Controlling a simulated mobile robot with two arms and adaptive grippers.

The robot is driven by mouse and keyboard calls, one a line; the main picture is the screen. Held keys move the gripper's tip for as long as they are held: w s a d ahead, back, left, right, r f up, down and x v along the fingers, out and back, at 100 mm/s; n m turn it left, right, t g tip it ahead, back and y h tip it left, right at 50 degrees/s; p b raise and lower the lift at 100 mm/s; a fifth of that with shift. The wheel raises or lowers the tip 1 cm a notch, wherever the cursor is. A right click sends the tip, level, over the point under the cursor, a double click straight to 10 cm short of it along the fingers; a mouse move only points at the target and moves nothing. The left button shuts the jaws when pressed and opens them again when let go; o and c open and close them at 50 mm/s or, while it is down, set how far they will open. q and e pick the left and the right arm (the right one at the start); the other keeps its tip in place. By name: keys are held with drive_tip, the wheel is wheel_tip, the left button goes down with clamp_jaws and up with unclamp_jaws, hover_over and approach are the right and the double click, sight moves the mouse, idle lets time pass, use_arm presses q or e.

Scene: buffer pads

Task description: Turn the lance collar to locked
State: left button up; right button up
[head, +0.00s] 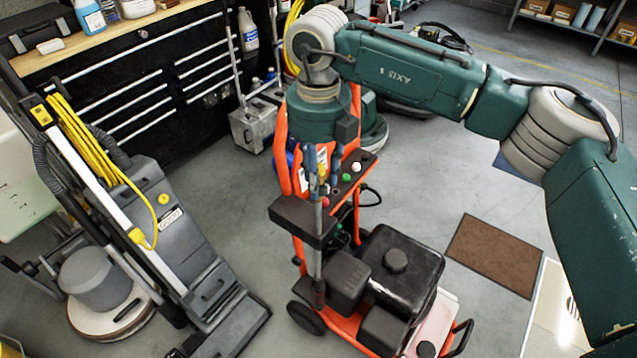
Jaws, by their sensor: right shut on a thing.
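The lance (318,245) is a thin grey rod standing upright on the orange pressure washer (298,190), passing the front of its black shelf (292,222). My right arm reaches in from the right, and its wrist points down over the top of the lance. My right gripper (323,178) is small in the head view and is shut around the upper part of the lance. The collar is mostly hidden between the fingers, so I cannot tell its turn position. My left gripper is not in view.
The washer's black engine (400,262) stands right of the lance. A grey floor machine (165,225) with a yellow cord stands at left. Behind is a black tool cabinet (130,90). A brown mat (495,255) lies on the open floor at right.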

drive_tip(key=shift+w+r+m+b, duration=0.1)
drive_tip(key=shift+m+b, duration=0.2)
drive_tip(key=shift+m, duration=0.2)
drive_tip(key=o, duration=1.1)
drive_tip(key=shift+o, duration=0.2)
wheel_tip(320, 180, up, 12)
drive_tip(key=shift+r, duration=0.1)
